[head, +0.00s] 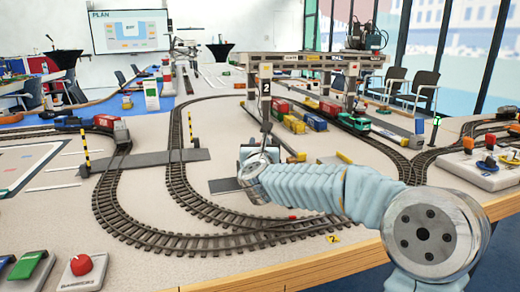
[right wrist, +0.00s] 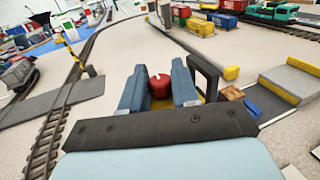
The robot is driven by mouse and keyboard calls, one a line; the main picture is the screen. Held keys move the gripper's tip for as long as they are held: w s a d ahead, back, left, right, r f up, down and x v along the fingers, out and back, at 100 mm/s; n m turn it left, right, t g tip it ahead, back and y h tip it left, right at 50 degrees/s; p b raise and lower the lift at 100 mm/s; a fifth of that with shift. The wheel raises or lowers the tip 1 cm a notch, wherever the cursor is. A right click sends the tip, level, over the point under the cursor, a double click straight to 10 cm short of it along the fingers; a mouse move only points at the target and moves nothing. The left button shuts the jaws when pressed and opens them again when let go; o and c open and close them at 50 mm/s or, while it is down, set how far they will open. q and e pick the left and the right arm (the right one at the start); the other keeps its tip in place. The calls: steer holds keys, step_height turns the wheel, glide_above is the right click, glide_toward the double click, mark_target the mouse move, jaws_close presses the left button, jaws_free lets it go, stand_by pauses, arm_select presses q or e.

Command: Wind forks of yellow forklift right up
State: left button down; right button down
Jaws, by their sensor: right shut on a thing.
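My right gripper (head: 258,156) is low over the table in the middle of the head view, behind my own arm. In the right wrist view its two blue fingers (right wrist: 160,92) are shut on a red knob (right wrist: 160,80). A dark upright frame (right wrist: 207,76) stands just right of the fingers. Small yellow parts of what looks like the yellow forklift (right wrist: 201,98) show around and below the fingers. The forks cannot be made out, and their height cannot be told. My left gripper is not in view.
Curved tracks (head: 175,180) run left and in front of my gripper. The gantry crane (head: 310,62) stands behind, near coloured containers (head: 318,123) and a green locomotive (head: 354,123). A grey block with a yellow stripe (right wrist: 290,83) lies right of the gripper. A control box (head: 485,165) is at the right.

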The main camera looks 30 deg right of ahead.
steer(key=m+g+h+b, duration=0.2)
steer(key=m+g+h, duration=0.1)
steer(key=m+g+h+b, duration=0.1)
steer(key=h, duration=0.1)
steer(key=shift+w+a+f+m+g, duration=0.15)
steer(key=shift+f+m+g, duration=0.15)
steer(key=shift+g, duration=0.1)
steer(key=m+g+h, duration=0.1)
steer(key=m+g+h+b, duration=0.1)
steer(key=g, duration=0.1)
steer(key=shift+r+m+g, duration=0.2)
steer(key=shift+m+g, duration=0.1)
steer(key=shift+r+m+g+h, duration=0.1)
steer(key=shift+m+g+h, duration=0.6)
steer(key=shift+g, duration=0.5)
steer(key=shift+m+g+p, duration=0.45)
steer(key=shift+m+g, duration=0.75)
steer(key=shift+g, duration=0.5)
steer(key=c, duration=0.9)
jaws_free()
